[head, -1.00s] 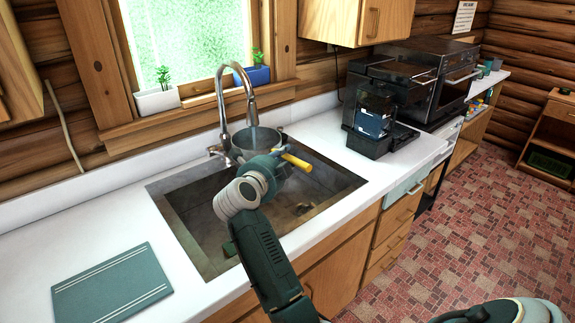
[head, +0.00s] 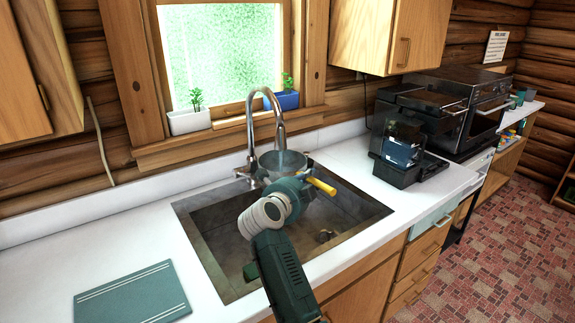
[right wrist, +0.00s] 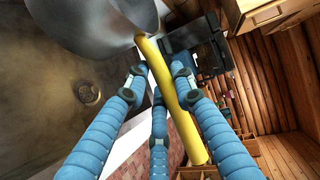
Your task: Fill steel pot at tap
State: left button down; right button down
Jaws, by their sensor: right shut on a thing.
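The steel pot (head: 283,161) is in the sink (head: 226,262), with its open top under the spout of the curved metal tap (head: 250,128). A pale streak under the spout looks like water, but the level inside the pot is hidden. The pot has a yellow handle (head: 322,186). My right gripper (head: 296,188) is shut on this handle, beside the pot. In the right wrist view, blue fingers (right wrist: 158,82) close around the yellow handle (right wrist: 172,85), and the pot's curved wall (right wrist: 95,18) fills the top left. My left gripper is not in view.
A green board (head: 131,294) lies on the white counter at the left. A black coffee machine (head: 405,150) stands right of the sink. Planters (head: 188,122) sit on the windowsill behind the tap. The sink drain (right wrist: 86,92) shows in the right wrist view.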

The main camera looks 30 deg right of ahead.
jog(key=shift+s+a+r+p, duration=0.15)
jog(key=shift+s+r+p, duration=0.15)
jog(key=shift+s+p, duration=0.2)
jog(key=s+a+p, duration=0.2)
jog(key=s+p, duration=0.2)
jog(key=s, duration=0.3)
jog(key=shift+s+a, duration=0.15)
jog(key=shift+s, duration=0.1)
